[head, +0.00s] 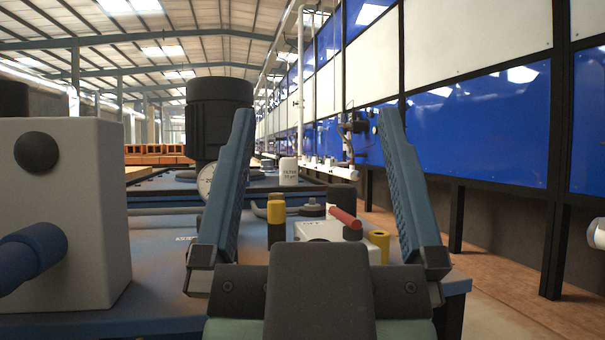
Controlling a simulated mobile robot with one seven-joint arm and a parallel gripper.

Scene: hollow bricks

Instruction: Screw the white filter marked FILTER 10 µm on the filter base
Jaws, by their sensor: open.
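The white filter (289,171), a small cylinder with dark lettering, stands upright on a blue surface in the middle distance. It shows between the fingers of my gripper (316,122), well beyond them. My gripper is open, with its two long blue fingers spread wide and nothing between them. A low dark round fitting (313,210) sits on the blue bench nearer to me; I cannot tell whether it is the filter base. My gripper's body hides part of the near bench.
A yellow-and-black post (276,222), a white block with a red-ended lever (345,218) and a yellow cylinder (378,246) crowd the near bench. A dark motor (219,115) and a gauge (206,182) stand left. A large grey box (75,215) blocks the near left.

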